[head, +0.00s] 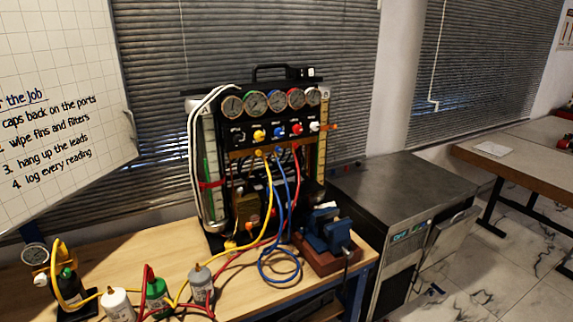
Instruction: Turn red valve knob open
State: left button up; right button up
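The gauge rig (262,165) stands upright on the wooden bench, with a row of several round gauges along its top. Below the gauges is a row of valve knobs. The red valve knob (297,129) sits right of the blue knob (278,132) and the yellow knob (259,135), and left of a white knob (314,126). The red knob is too small to tell whether it is open or closed. Neither of my grippers shows in the head view, and nothing is seen touching the knob.
Yellow, blue and red hoses (281,215) hang from the rig's front. A blue vise (326,232) on a red-brown base stands at the bench's right. Several bottles (156,293) stand front left. A steel cabinet (400,190) is to the right. Some bench (165,250) is bare.

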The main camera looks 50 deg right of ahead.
aim_at(297, 130)
jog(key=z, duration=1.7)
